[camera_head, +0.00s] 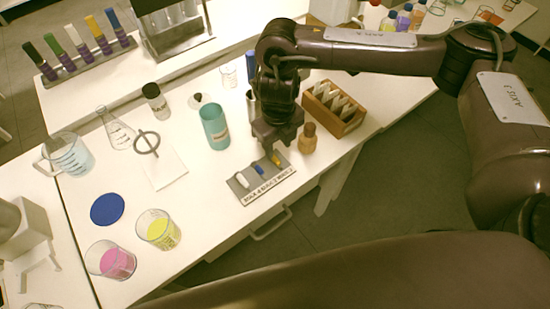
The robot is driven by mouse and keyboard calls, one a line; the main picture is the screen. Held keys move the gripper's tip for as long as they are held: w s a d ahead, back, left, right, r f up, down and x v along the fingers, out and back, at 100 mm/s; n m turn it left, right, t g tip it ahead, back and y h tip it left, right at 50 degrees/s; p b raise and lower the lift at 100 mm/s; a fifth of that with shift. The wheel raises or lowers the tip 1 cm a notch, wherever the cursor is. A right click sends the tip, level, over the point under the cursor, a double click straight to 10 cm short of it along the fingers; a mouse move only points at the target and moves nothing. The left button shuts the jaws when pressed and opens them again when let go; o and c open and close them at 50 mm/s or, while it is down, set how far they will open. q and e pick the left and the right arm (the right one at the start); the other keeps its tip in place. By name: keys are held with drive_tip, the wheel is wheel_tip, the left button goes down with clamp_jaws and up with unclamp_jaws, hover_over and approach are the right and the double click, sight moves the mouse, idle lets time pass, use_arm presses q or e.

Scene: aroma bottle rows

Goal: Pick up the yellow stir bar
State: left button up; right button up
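The yellow stir bar (276,159) lies at the right end of a small grey labelled holder (284,178) near the table's front edge. A blue stir bar (259,169) and a white stir bar (242,181) lie to its left on the same holder. My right gripper (275,147) points down just above and behind the yellow stir bar, close to it. Its fingers are dark and small here, so I cannot tell whether they are open, shut or touching the bar. My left gripper is not in view.
A small brown bottle (308,138) stands right of my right gripper, with a wooden slide box (334,108) behind it. A teal cup (215,128) stands to the left. Beakers of yellow (160,232) and pink (117,263) liquid stand at the front left.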

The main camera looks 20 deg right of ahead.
sight(276, 160)
drive_tip(key=f, duration=0.6)
drive_tip(key=shift+w+a+f, duration=0.1)
drive_tip(key=shift+w+f, duration=0.05)
drive_tip(key=shift+w, duration=0.15)
clamp_jaws()
